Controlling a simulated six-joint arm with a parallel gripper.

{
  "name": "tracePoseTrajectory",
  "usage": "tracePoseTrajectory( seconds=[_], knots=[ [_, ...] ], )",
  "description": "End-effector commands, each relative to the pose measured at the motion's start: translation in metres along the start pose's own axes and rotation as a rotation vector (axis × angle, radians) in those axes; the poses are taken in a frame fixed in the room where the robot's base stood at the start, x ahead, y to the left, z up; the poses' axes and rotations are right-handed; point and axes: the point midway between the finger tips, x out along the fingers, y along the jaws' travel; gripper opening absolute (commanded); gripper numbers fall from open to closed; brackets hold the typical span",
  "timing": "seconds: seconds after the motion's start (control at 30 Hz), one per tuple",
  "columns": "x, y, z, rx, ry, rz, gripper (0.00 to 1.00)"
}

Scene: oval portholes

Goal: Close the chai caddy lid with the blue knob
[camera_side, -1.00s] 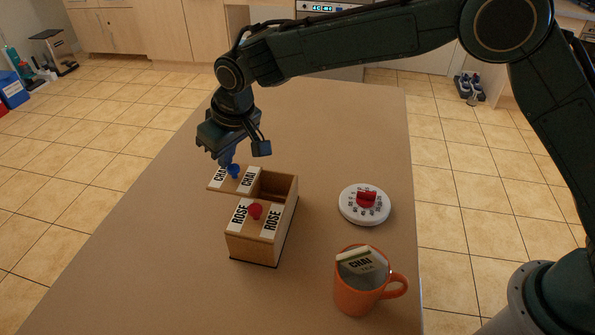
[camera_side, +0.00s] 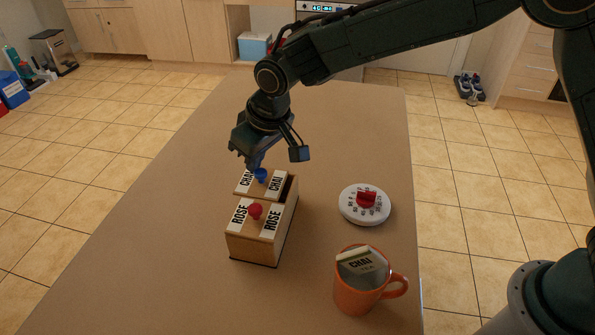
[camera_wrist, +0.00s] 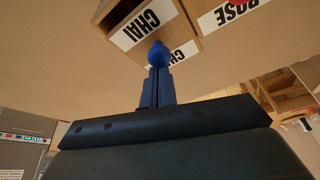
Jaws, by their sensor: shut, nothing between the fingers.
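The wooden tea caddy (camera_side: 249,247) stands on the table with two lids. The chai lid (camera_side: 261,186), with CHAI labels and a blue knob (camera_side: 261,174), covers most of the rear compartment. A narrow dark gap shows along its right side, and its left edge overhangs the box slightly. The rose lid (camera_side: 256,222), with a red knob (camera_side: 256,211), covers the front compartment. My gripper (camera_side: 255,166) is shut and empty, its fingertips at the left of the blue knob. In the wrist view the blue knob (camera_wrist: 159,54) is right at the fingertips (camera_wrist: 157,72); contact looks likely but is partly hidden.
A white kitchen timer (camera_side: 364,206) with a red dial lies right of the caddy. An orange mug (camera_side: 358,293) with a CHAI tag stands at the front right. The table (camera_side: 150,240) is clear on the left and behind.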

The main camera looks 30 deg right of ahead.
Motion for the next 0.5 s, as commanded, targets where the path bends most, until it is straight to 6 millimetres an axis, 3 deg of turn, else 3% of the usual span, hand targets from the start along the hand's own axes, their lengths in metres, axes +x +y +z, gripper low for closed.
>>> tracePoseTrajectory(
  seconds=[0.2, 0.5],
  knots=[
    [-0.006, 0.007, 0.018, -0.001, -0.002, 0.000, 0.00],
    [-0.006, 0.008, 0.021, -0.001, -0.003, -0.001, 0.00]
  ],
)
